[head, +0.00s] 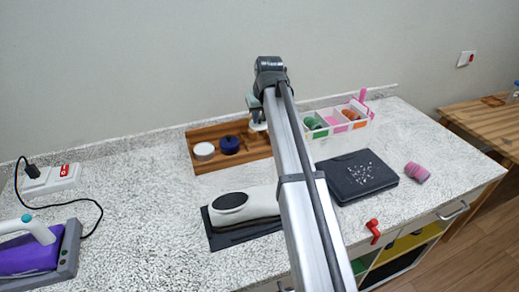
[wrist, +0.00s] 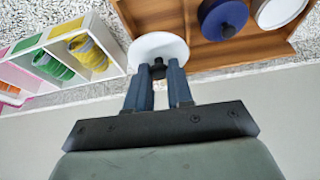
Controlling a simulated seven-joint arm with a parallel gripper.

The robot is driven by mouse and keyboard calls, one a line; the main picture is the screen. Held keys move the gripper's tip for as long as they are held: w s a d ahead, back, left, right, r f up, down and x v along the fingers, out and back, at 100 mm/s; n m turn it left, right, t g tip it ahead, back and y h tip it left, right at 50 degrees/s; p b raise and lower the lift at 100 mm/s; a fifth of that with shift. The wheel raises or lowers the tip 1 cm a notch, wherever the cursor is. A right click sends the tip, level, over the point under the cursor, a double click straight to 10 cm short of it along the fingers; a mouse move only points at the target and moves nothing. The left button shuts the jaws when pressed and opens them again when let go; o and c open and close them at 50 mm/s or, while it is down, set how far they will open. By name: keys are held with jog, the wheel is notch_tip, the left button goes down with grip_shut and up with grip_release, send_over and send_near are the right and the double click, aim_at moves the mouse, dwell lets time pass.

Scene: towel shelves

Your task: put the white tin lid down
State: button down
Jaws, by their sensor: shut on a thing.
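My gripper (wrist: 160,90) is shut on the dark knob of the white tin lid (wrist: 157,45). The lid is level or nearly so, over one end of the wooden tray (wrist: 205,53); I cannot tell whether it touches the tray. In the head view my gripper (head: 254,106) is at the tray's back right, with the lid (head: 258,126) just under it, partly hidden by my arm. The tray also shows in the head view (head: 207,167). A white round tin (head: 204,151), also in the wrist view (wrist: 279,10), stands in the tray's left part.
A dark blue lidded tin (head: 229,145) stands in the tray beside the white tin. A white divided box (head: 340,130) with coloured rolls is to the right. A black pad (head: 350,185) and a white-and-black device (head: 245,205) lie in front. The counter's left middle is clear.

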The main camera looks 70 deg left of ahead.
aim_at(264, 129)
jog(key=shift+f+n, duration=0.1)
jog(key=shift+n, duration=0.3)
jog(key=shift+f, duration=4.9)
jog(key=shift+f, duration=0.15)
jog(key=c, duration=1)
grip_release()
jog(key=v, duration=1.2)
jog(key=shift+w, duration=0.15)
jog(key=shift+w, duration=0.1)
